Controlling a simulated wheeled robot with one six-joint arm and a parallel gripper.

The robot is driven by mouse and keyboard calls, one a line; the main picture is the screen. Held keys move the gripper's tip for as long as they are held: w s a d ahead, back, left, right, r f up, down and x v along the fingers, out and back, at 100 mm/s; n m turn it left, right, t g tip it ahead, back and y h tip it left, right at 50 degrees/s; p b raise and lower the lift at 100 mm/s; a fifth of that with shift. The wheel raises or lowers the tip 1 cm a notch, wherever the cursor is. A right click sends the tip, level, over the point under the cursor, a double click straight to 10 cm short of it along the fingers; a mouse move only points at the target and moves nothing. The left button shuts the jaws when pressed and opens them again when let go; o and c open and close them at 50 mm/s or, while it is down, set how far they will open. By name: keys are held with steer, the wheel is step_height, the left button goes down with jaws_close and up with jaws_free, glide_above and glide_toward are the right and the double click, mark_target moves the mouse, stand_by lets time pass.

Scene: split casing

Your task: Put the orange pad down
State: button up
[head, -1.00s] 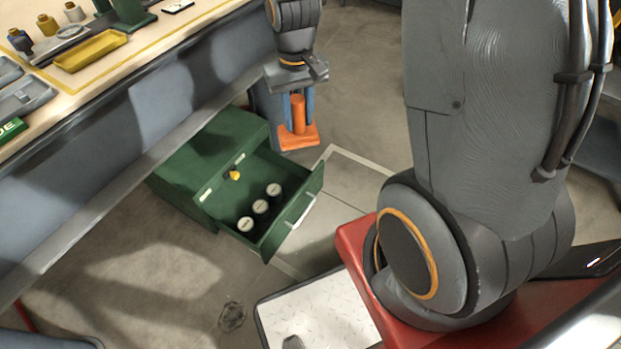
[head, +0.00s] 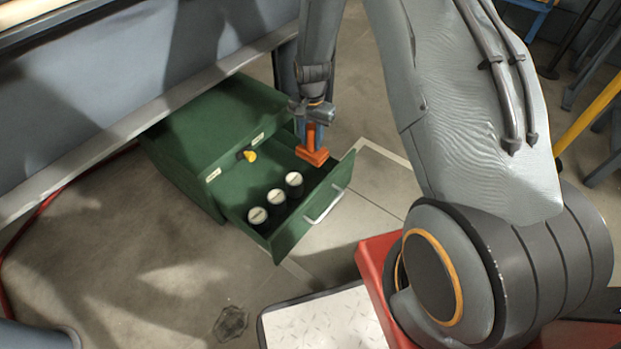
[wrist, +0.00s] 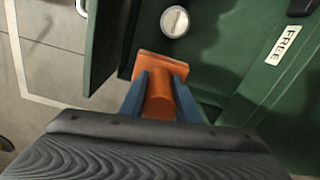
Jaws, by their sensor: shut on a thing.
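The orange pad (head: 312,156) is a flat orange plate with an orange round grip on top. My gripper (head: 314,135) is shut on its grip and holds it over the far end of the open green drawer (head: 240,206). In the wrist view the orange pad (wrist: 159,98) sits between the two blue fingers of my gripper (wrist: 160,95). I cannot tell whether the plate touches the drawer floor.
Several white-topped dark cylinders (head: 275,198) stand in a row inside the drawer. A yellow knob (head: 250,156) is on the green cabinet (head: 200,140). A label reading FREE (wrist: 281,45) shows in the wrist view. The drawer has a pale handle (head: 324,204).

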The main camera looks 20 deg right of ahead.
step_height(320, 180, down, 10)
steer(key=b, duration=0.4)
steer(key=shift+w+f, duration=0.1)
steer(key=shift+f, duration=0.1)
steer(key=shift+f, duration=0.15)
steer(key=o, duration=1)
step_height(320, 180, up, 12)
steer(key=p, duration=0.5)
